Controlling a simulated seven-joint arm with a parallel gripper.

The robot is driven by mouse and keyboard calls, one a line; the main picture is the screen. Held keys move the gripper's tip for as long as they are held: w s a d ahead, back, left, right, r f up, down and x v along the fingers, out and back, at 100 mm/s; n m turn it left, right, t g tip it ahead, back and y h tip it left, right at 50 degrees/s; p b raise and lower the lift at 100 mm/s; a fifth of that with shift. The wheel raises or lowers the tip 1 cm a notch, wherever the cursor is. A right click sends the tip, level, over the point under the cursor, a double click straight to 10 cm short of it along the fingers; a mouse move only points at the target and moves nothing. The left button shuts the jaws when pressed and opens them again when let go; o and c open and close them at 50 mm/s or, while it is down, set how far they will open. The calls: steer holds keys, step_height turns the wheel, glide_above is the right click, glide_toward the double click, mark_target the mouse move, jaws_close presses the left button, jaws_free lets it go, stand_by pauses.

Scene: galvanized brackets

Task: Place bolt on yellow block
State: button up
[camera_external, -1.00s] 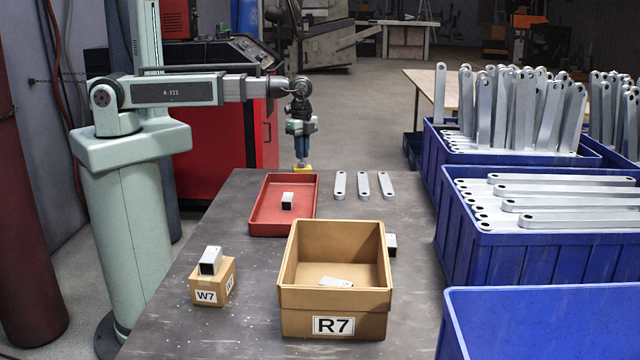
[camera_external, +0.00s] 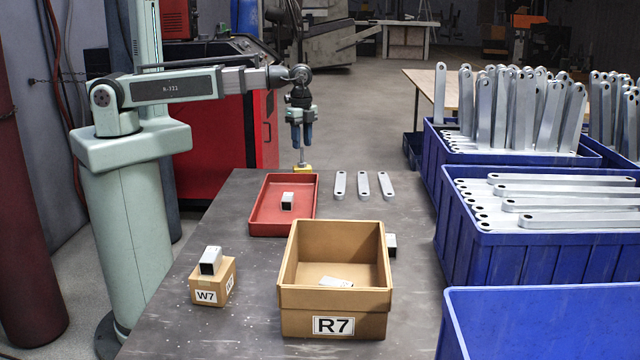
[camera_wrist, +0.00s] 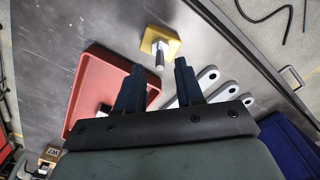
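The bolt (camera_external: 300,150) stands upright on the yellow block (camera_external: 303,168) at the far end of the table. In the wrist view the bolt (camera_wrist: 159,58) rises from the yellow block (camera_wrist: 168,38), ahead of my fingers and apart from them. My gripper (camera_external: 301,142) is above the bolt, its two blue fingers spread with nothing between them. In the wrist view my gripper (camera_wrist: 158,80) also shows open, with a clear gap between the fingertips.
A red tray (camera_external: 254,223) holding a small metal piece is near the block. Several flat metal links (camera_external: 363,185) lie to its right. A cardboard box R7 (camera_external: 300,299) and a small box W7 (camera_external: 228,283) stand nearer. Blue bins (camera_external: 457,210) line the right side.

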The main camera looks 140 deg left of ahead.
step_height(320, 180, up, 9)
steer(key=shift+f, duration=0.2)
stand_by(0.3)
steer(key=shift+w, duration=0.1)
stand_by(0.4)
